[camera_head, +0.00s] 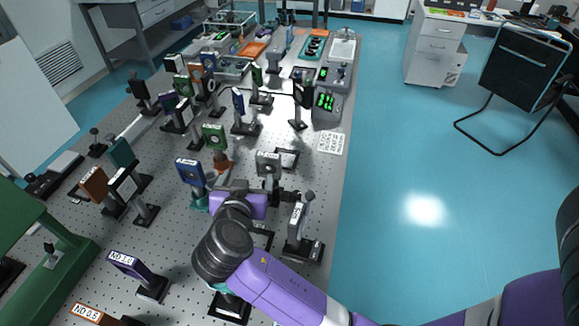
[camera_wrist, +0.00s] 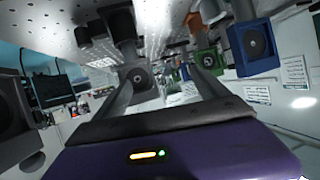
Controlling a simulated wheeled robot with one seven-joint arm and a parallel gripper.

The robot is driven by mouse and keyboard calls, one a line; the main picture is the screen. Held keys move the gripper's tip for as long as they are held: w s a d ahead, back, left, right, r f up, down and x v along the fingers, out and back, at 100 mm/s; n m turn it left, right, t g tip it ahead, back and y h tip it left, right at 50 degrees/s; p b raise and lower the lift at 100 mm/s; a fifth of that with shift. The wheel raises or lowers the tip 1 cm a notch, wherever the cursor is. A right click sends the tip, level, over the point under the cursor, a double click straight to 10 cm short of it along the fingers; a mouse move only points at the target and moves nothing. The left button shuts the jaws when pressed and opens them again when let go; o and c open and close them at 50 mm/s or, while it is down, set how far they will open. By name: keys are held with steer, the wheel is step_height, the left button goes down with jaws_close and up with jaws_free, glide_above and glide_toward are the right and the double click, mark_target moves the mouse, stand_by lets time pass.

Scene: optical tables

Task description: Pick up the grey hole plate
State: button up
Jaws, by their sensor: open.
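The grey hole plate (camera_head: 268,160) stands upright on a dark post on the perforated table, right of the middle. In the wrist view, which shows the scene upside down, the grey hole plate (camera_wrist: 138,76) is ahead, near the tip of the left finger. My gripper (camera_wrist: 160,75) is open, with nothing held between its fingers. In the head view my gripper's purple hand (camera_head: 238,203) is just in front and left of the plate; its fingertips are mostly hidden there.
A blue plate (camera_head: 190,172) and a green plate (camera_head: 214,137) stand to the left. A grey mounted part (camera_head: 299,217) stands close on the right. An ND 1.0 plate (camera_head: 128,264) is at front left. Open floor (camera_head: 430,200) lies right of the table.

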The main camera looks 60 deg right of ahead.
mark_target(268, 167)
steer(key=s+d+m+g, duration=0.1)
steer(key=s+d+g+h, duration=0.1)
steer(key=d, duration=0.1)
steer(key=shift+s+d+r+m+g+h+b, duration=0.1)
steer(key=shift+d+m+g+h+b, duration=0.05)
steer(key=shift+m+g+h+b, duration=0.2)
steer(key=shift+b+x, duration=0.65)
steer(key=shift+x, duration=1.95)
steer(key=shift+r, duration=0.1)
steer(key=c, duration=1.8)
steer(key=shift+o, duration=0.2)
steer(key=shift+r, duration=0.1)
